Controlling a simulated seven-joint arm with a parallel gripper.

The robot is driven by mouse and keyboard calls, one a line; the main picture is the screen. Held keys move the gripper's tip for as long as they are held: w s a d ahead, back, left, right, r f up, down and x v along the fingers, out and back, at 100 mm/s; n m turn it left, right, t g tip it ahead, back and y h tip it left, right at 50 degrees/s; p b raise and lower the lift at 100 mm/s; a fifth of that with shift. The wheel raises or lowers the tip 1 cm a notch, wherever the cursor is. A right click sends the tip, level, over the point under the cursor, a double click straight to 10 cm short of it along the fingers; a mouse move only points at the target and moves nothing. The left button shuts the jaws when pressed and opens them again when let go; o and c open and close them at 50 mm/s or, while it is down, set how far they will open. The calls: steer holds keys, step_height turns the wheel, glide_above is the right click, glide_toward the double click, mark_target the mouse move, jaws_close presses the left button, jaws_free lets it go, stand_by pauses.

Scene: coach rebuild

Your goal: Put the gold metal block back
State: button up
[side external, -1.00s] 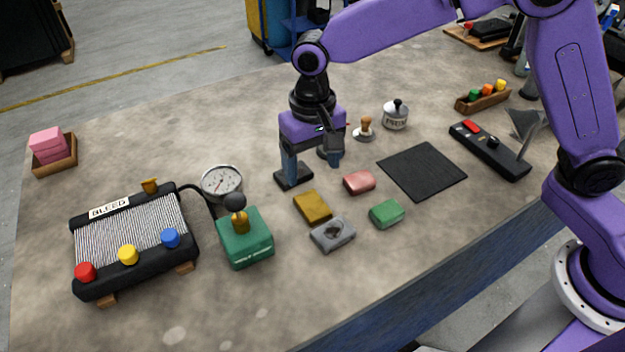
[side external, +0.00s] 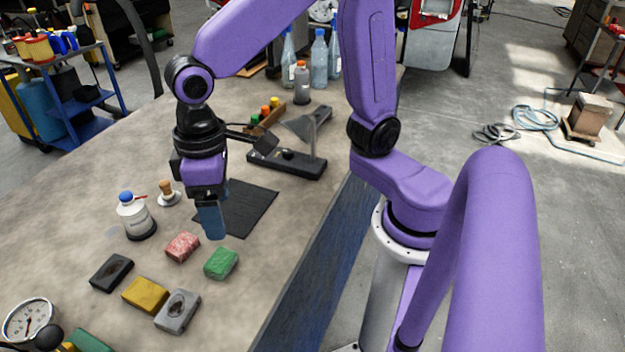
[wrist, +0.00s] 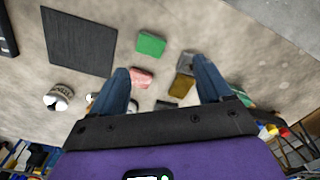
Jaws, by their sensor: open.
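The gold block (side external: 145,295) lies flat on the table, between a black block (side external: 111,272) and a grey block (side external: 178,311). A reddish block (side external: 183,247) and a green block (side external: 221,263) lie nearby. My gripper (side external: 210,222) is above the table, near the black mat and the reddish block, pointing down. It is apart from the gold block. In the wrist view, the open fingers (wrist: 161,68) have nothing held between them. The gold block (wrist: 181,86) shows there beside the right finger, just below the grey block (wrist: 187,62).
A black mat (side external: 252,205) lies bare behind my gripper. A white labelled container (side external: 138,217) and a wooden-handled stamp (side external: 167,193) stand to the left. A gauge (side external: 28,320) is at the front left.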

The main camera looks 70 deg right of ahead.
steer(key=s+d+f+n, duration=0.1)
steer(key=s+d+n, duration=0.5)
steer(key=s+d, duration=0.6)
steer(key=shift+s+d+f, duration=0.35)
steer(key=shift+d+f, duration=0.05)
steer(key=shift+d, duration=0.3)
